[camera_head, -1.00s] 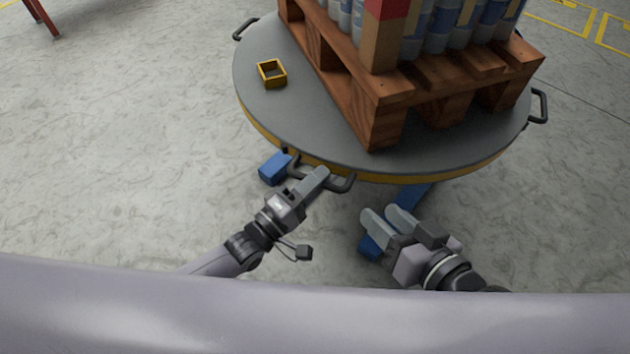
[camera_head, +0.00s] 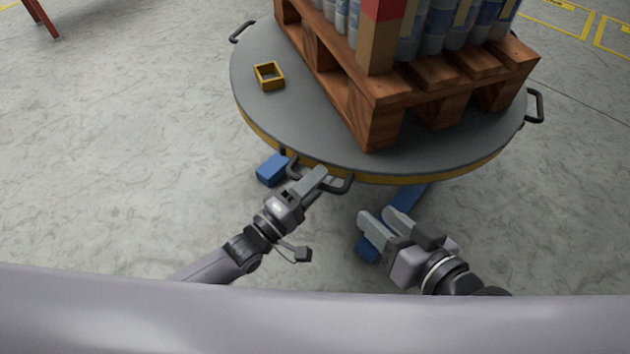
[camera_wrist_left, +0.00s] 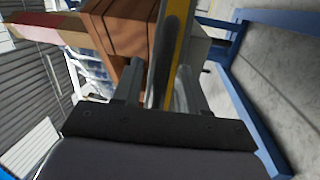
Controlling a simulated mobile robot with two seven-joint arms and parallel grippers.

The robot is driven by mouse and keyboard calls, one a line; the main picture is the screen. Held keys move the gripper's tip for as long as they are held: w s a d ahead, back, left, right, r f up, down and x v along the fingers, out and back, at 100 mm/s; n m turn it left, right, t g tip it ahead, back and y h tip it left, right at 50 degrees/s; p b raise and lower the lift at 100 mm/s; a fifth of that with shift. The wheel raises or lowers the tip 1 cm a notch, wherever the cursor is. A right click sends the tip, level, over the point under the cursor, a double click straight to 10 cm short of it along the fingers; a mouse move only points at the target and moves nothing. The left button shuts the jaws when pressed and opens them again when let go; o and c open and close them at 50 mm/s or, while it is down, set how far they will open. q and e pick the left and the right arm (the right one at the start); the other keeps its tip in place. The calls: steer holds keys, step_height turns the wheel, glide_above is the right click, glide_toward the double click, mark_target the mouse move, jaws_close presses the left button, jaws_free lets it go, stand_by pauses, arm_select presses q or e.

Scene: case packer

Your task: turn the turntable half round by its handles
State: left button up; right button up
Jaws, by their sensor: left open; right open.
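The round grey turntable (camera_head: 310,130) with a yellow rim carries a wooden pallet and stands in front of me. A dark handle (camera_head: 338,186) sticks out of its near edge. Other handles show at the far left (camera_head: 242,31) and at the right (camera_head: 536,106). My left gripper (camera_head: 314,178) is open at the near handle, its fingers overlapping the bar in the head view. In the left wrist view, the handle bar (camera_wrist_left: 185,92) passes between the open fingers. My right gripper (camera_head: 384,219) is open and empty, below and right of that handle, apart from the turntable.
The wooden pallet (camera_head: 375,125) bears several bottles (camera_head: 440,25) and a cardboard corner post (camera_head: 377,45). Blue base feet (camera_head: 272,169) stick out below.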

arm_select(q)
steer(key=p+v, duration=0.1)
steer(key=v, duration=0.6)
steer(key=shift+p, duration=0.35)
arm_select(e)
steer(key=shift+s+d+h, duration=0.1)
steer(key=shift+d+h, duration=0.5)
steer(key=shift+d, duration=0.15)
arm_select(q)
steer(key=shift+s, duration=0.1)
